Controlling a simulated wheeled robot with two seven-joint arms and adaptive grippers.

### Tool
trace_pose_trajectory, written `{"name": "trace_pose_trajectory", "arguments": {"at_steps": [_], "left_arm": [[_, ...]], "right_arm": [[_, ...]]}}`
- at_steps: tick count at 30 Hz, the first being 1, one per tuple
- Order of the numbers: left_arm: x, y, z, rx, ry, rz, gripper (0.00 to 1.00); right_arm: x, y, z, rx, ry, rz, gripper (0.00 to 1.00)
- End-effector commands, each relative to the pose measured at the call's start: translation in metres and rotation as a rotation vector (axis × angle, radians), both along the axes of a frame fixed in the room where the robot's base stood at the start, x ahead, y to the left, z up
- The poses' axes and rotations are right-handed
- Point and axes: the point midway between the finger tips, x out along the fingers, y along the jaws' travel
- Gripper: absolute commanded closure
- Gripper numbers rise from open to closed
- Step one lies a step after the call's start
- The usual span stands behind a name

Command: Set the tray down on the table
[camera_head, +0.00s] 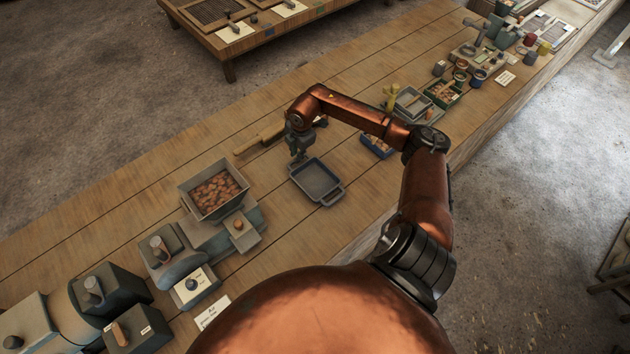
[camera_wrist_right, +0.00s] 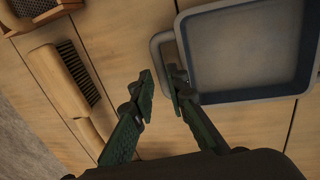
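The grey tray (camera_head: 318,180), shallow and rectangular with a loop handle at each end, is over the middle of the wooden table. Whether its whole underside touches the wood is hard to tell. In the right wrist view the tray (camera_wrist_right: 245,50) fills the upper right, its near handle (camera_wrist_right: 155,52) reaching toward my fingers. My right gripper (camera_head: 298,156) is at the tray's far-left handle. In the wrist view my right gripper (camera_wrist_right: 159,88) has its fingers apart, on either side of the handle bar, with a visible gap. My left gripper is out of view.
A bin of brown pieces (camera_head: 215,192) and grey machine blocks stand left of the tray. A wooden brush (camera_wrist_right: 62,72) lies beside the gripper. A blue box (camera_head: 377,146) and grey trays (camera_head: 412,103) are to the right. Bare table (camera_head: 300,250) lies in front.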

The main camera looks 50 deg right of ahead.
Motion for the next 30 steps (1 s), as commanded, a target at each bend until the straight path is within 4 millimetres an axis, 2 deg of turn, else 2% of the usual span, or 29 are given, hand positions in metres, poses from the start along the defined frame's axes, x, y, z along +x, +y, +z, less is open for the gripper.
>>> {"name": "trace_pose_trajectory", "arguments": {"at_steps": [4, 8, 14, 21, 30], "left_arm": [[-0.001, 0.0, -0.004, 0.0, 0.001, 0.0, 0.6], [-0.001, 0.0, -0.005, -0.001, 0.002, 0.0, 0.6], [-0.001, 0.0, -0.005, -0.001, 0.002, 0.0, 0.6], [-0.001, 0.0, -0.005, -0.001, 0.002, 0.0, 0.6], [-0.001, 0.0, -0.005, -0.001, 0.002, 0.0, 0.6]], "right_arm": [[0.004, 0.001, -0.025, 0.002, 0.005, -0.003, 0.86], [0.006, -0.001, -0.038, 0.001, 0.003, -0.004, 0.86], [0.006, -0.001, -0.038, 0.0, 0.002, -0.003, 0.86], [0.005, -0.002, -0.038, 0.0, 0.002, -0.004, 1.0], [0.005, -0.002, -0.038, -0.001, 0.003, -0.004, 1.0]]}}
